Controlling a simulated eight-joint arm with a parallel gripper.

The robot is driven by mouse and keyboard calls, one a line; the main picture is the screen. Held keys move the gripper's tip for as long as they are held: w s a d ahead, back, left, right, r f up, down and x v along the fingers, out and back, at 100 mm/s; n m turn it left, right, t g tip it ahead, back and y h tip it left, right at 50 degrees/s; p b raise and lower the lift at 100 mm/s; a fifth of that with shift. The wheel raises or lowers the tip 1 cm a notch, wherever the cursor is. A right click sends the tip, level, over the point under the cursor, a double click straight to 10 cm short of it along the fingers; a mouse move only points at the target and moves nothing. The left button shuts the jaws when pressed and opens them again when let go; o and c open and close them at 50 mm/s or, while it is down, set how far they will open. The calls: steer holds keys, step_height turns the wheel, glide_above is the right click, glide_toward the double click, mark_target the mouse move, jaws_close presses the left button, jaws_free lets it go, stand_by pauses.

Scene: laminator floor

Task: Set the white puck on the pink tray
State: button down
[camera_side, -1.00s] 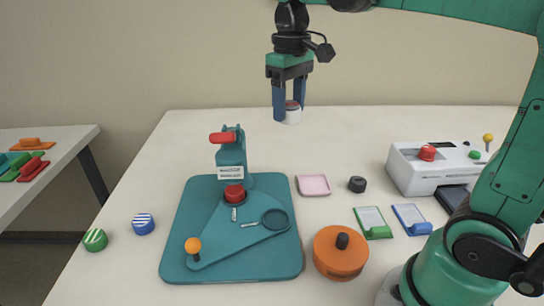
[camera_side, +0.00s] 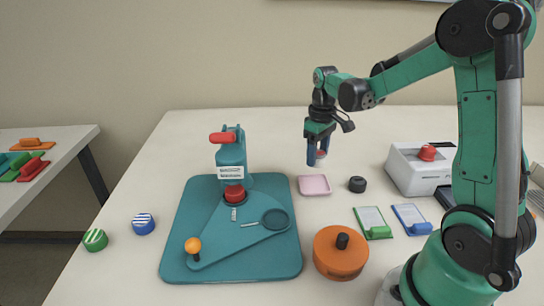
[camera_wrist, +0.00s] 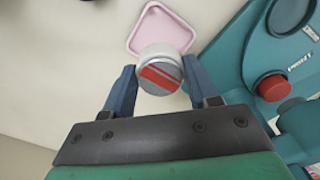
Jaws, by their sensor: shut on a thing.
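My gripper (camera_side: 317,160) is shut on the white puck (camera_wrist: 160,76), which has a red-striped top. In the side view the fingers mostly hide the puck, and only a bit of it shows between them. The pink tray (camera_side: 314,186) is a small rounded square lying flat and empty on the table. My gripper holds the puck in the air above and a little behind the tray. In the wrist view the tray (camera_wrist: 150,20) shows just beyond the puck, and the puck overlaps its near edge.
A teal press (camera_side: 180,255) with a red button stands left of the tray. A black knob (camera_side: 357,184) sits close to the tray's right. An orange round pot (camera_side: 340,262) is in front. A white box (camera_side: 405,172) stands at the right. Striped green and blue pucks lie far left.

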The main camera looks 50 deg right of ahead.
mark_target(314, 185)
steer(key=shift+f, duration=3.1)
